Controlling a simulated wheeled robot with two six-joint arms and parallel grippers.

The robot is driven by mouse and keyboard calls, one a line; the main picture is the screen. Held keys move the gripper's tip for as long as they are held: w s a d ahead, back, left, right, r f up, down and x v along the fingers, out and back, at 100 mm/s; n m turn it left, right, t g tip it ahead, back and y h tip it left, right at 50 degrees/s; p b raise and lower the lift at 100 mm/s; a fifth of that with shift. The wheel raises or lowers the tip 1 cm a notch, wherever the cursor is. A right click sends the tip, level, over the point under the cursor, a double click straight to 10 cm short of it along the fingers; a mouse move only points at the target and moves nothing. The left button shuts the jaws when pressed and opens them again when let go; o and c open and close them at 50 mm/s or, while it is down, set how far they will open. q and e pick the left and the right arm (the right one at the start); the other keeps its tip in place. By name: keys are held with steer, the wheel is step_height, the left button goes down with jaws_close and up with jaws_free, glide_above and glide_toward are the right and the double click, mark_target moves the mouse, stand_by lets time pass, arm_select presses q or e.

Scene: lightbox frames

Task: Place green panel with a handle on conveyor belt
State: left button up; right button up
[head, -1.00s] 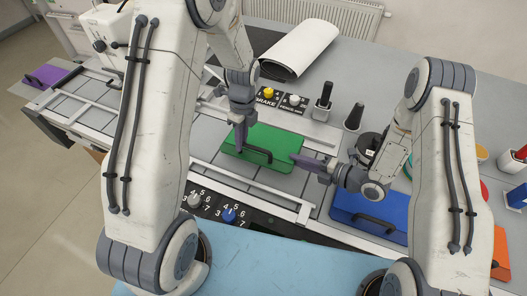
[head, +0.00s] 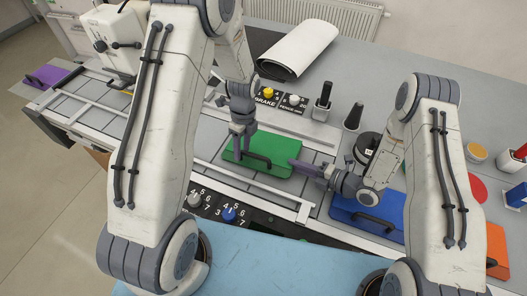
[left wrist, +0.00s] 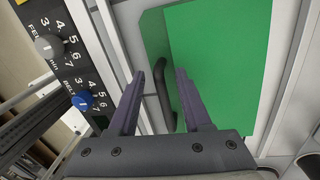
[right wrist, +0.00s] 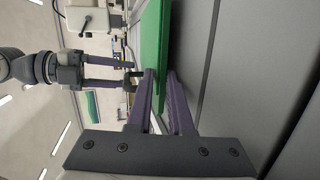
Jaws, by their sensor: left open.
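The green panel (head: 272,150) lies over the grey conveyor bed (head: 208,142) between light rails in the head view; I cannot tell if it touches the bed. Its dark handle (head: 257,162) faces the near side. My left gripper (head: 240,148) is at the handle, with open fingers on either side of it in the left wrist view (left wrist: 161,90). My right gripper (head: 292,163) is at the panel's right edge. In the right wrist view its fingers (right wrist: 161,78) are close together with the green panel (right wrist: 152,45) between them.
A blue panel (head: 345,208) with a handle lies to the right, under my right arm. A purple panel (head: 47,74) is at the far left. Knobs (head: 230,213) stand in front, and a control strip (head: 278,97) and black pegs (head: 354,116) behind.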

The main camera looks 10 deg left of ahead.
steer(key=shift+s+f, duration=0.15)
steer(key=shift+f, duration=0.4)
steer(key=shift+d+r, duration=0.2)
steer(key=shift+d, duration=0.3)
steer(key=v, duration=0.5)
steer(key=shift+d+r, duration=0.25)
steer(key=shift+r, duration=0.1)
steer(key=shift+s+d+r, duration=0.35)
steer(key=shift+d, duration=0.25)
arm_select(q)
step_height(320, 180, up, 8)
steer(key=w, duration=0.1)
steer(key=shift+d, duration=0.15)
steer(key=shift+w, duration=0.1)
